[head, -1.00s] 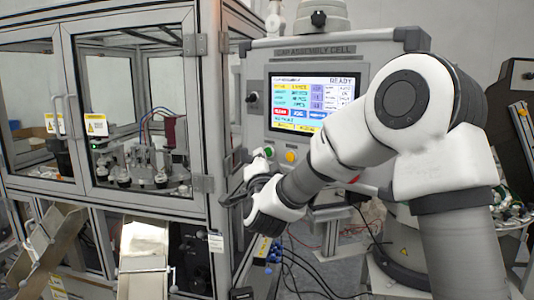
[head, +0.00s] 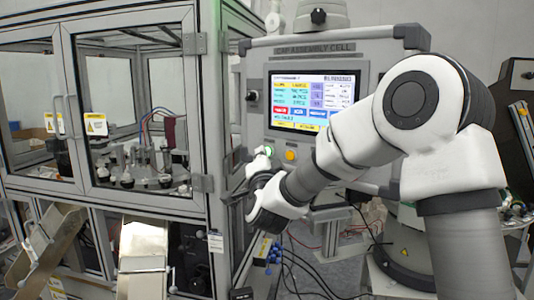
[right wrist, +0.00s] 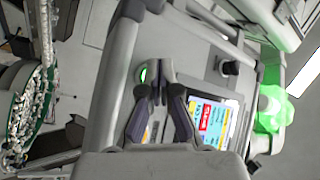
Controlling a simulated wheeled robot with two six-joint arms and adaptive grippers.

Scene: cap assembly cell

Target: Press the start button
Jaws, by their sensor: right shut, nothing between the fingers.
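The start button appears to be the green button (head: 268,151) on the control panel, below the screen and left of an amber button (head: 290,155). It glows green and also shows lit in the right wrist view (right wrist: 143,74). My right gripper (right wrist: 160,76) is shut and empty, its fingertips right beside the green button in that view; whether they touch it I cannot tell. In the head view the right gripper (head: 261,168) is just below the button, partly hidden by my own wrist. My left gripper is not in view.
The panel screen (head: 311,101) shows coloured rows. A black knob (head: 252,96) sits left of it. A glazed machine cabinet (head: 130,120) stands left, with metal chutes (head: 144,245) below. A stack light (right wrist: 268,110) glows green. Cables (head: 290,262) hang below the panel.

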